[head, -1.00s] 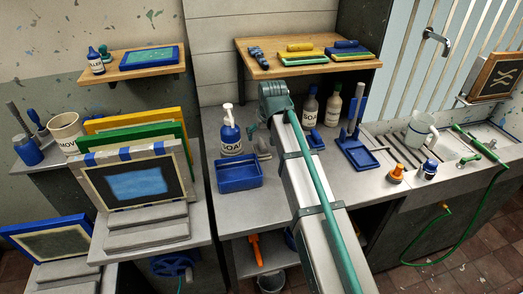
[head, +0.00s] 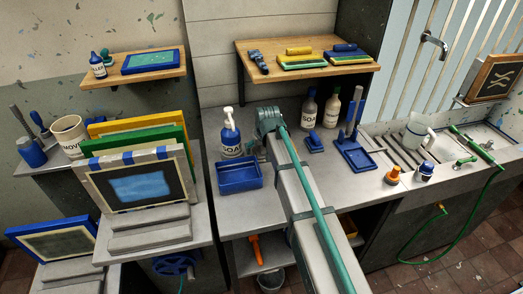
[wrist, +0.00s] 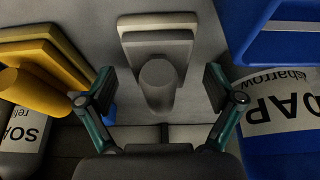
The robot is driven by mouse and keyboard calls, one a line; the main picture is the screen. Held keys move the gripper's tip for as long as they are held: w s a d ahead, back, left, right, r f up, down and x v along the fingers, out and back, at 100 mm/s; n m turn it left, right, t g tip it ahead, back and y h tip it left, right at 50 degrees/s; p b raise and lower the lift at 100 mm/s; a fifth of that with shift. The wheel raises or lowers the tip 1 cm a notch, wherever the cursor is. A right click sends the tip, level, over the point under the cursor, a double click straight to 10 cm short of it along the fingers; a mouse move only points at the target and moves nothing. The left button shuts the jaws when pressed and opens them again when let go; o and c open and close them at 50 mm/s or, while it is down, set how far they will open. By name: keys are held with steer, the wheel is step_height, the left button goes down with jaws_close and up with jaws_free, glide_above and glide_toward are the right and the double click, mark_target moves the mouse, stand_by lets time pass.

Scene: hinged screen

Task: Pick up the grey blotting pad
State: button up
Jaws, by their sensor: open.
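The grey blotting pad (wrist: 157,35) is a layered light-grey block with a rounded grey handle, in the upper middle of the wrist view. It lies on the grey counter. My gripper (wrist: 160,80) is open, with one finger on each side of the handle and visible gaps on both sides; the fingers do not appear to touch it. In the head view my arm hides most of the pad and my fingers.
The blue soap bottle (head: 231,138) and blue tray (head: 240,177) stand close on one side. In the wrist view a yellow object (wrist: 40,75) and a white-labelled soap bottle (wrist: 22,130) are close on the left. A wooden shelf (head: 300,68) hangs behind.

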steer(key=shift+c, duration=0.4)
steer(key=c, duration=1.2)
steer(key=shift+r, duration=0.1)
steer(key=shift+r, duration=0.5)
steer(key=shift+r+b, duration=0.45)
steer(key=shift+r, duration=0.5)
steer(key=s+d+r+b, duration=0.1)
steer(key=d+r, duration=0.2)
steer(key=d, duration=0.1)
steer(key=s+d+r+b, duration=0.1)
steer(key=s+d+r, duration=0.1)
steer(key=d+r, duration=0.1)
steer(key=s+d+r+b, duration=0.2)
steer(key=d+r, duration=0.2)
steer(key=d, duration=0.2)
